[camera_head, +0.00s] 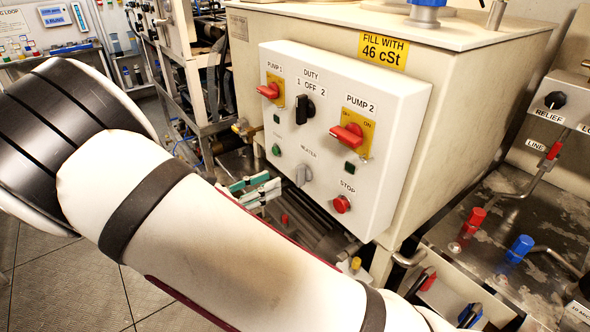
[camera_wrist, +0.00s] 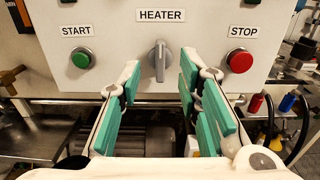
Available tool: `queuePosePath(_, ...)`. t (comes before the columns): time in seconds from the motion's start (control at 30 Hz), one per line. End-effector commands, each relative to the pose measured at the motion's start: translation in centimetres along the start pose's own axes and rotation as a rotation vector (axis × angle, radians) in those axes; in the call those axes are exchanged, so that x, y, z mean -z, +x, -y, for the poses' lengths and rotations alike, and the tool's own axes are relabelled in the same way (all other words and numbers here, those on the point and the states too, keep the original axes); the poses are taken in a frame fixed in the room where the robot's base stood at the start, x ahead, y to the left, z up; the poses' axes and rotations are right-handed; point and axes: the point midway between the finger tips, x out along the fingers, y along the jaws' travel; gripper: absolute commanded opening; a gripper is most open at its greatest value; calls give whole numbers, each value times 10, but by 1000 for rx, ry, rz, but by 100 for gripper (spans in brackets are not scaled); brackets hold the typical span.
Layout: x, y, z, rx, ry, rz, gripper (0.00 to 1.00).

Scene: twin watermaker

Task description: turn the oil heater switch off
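The heater switch is a grey rotary knob (camera_wrist: 159,60) under the HEATER label (camera_wrist: 161,15) on a white control panel. In the wrist view its handle stands upright. It also shows in the head view (camera_head: 303,176), low on the panel (camera_head: 398,132). My gripper (camera_wrist: 158,80) is open, with its green-padded fingers apart, one to the lower left and one to the lower right of the knob. Nothing is between the fingers, and the knob appears beyond their tips. In the head view my gripper (camera_head: 254,188) shows just left of the knob, partly hidden by my arm.
A green START button (camera_wrist: 82,58) is left of the knob and a red STOP button (camera_wrist: 240,61) is right of it. Above are the red PUMP 1 handle (camera_head: 268,90), black DUTY knob (camera_head: 302,109) and red PUMP 2 handle (camera_head: 346,136). Pipes and a motor lie below the panel.

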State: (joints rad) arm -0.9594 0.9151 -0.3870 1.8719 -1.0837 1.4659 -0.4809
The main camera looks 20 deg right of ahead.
Motion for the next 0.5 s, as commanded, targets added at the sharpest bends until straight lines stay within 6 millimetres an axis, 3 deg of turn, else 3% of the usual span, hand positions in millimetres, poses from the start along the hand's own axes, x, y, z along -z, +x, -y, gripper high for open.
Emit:
queuePosePath(0.2, -1, 44, 1, 4, 0, 1, 32)
queuePosePath(0.5, 0, 81, 0, 1, 1, 0, 32)
